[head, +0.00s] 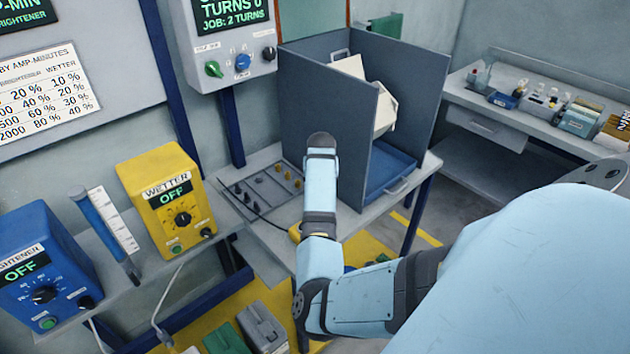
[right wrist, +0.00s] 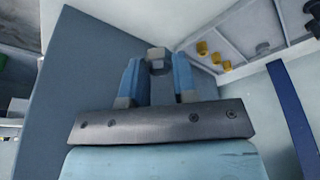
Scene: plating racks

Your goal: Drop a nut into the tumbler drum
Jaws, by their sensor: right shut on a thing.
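The cream tumbler drum (head: 384,112) sits tilted inside a grey-blue panelled enclosure (head: 345,130) on the bench. In the right wrist view my right gripper (right wrist: 155,82) is shut on a small grey nut (right wrist: 157,56) at its fingertips. In the head view my right arm reaches up in front of the enclosure's near left panel, and its fingers and the nut are hidden there. A shallow parts tray (head: 262,190) with dark and brassy nuts lies left of the arm; it also shows in the right wrist view (right wrist: 240,45). My left gripper is not in view.
A blue bin (head: 388,172) lies under the drum. A control box (head: 232,45) with knobs hangs at the back left. The yellow wetter box (head: 165,195) and blue brightener box (head: 42,265) stand at the left. The enclosure's side panels rise high around the drum.

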